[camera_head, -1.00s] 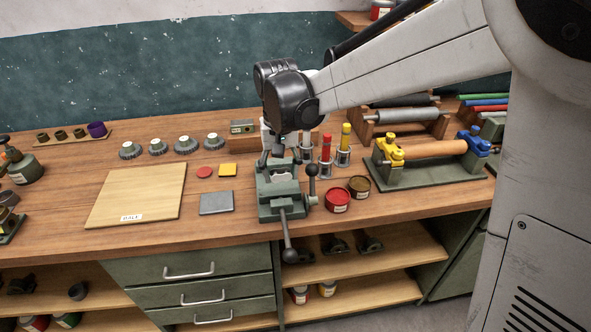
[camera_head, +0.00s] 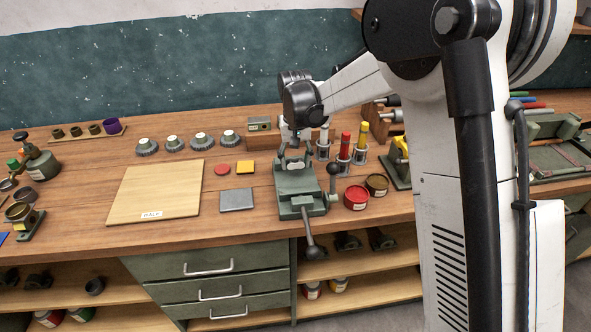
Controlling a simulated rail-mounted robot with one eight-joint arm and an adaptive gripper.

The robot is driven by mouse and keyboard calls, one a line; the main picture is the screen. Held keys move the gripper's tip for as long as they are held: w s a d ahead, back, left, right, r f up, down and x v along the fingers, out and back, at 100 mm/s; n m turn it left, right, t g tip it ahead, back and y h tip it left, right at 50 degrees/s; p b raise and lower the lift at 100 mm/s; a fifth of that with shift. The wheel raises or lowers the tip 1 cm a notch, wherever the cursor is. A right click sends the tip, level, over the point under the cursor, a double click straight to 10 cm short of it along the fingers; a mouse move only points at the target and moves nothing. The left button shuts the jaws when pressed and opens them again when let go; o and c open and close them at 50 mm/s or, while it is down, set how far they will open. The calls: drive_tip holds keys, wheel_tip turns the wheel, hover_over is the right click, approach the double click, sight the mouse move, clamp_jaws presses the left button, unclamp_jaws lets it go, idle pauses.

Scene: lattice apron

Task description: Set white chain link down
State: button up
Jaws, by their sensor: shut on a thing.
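My gripper (camera_head: 291,146) is small in the head view, just above the back of the green vise (camera_head: 300,190) on the bench. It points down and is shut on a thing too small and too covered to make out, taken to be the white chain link. No white chain link shows clearly elsewhere. Whether the held thing touches the vise cannot be told.
Red and yellow tubes, a red can (camera_head: 356,197) and a brown can (camera_head: 377,184) crowd the vise's right.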

sight(295, 178)
drive_tip(key=shift+w+f, duration=0.1)
drive_tip(key=shift+f, duration=1.95)
drive_tip(key=shift+f, duration=0.2)
drive_tip(key=o, duration=1.2)
drive_tip(key=shift+r, duration=0.2)
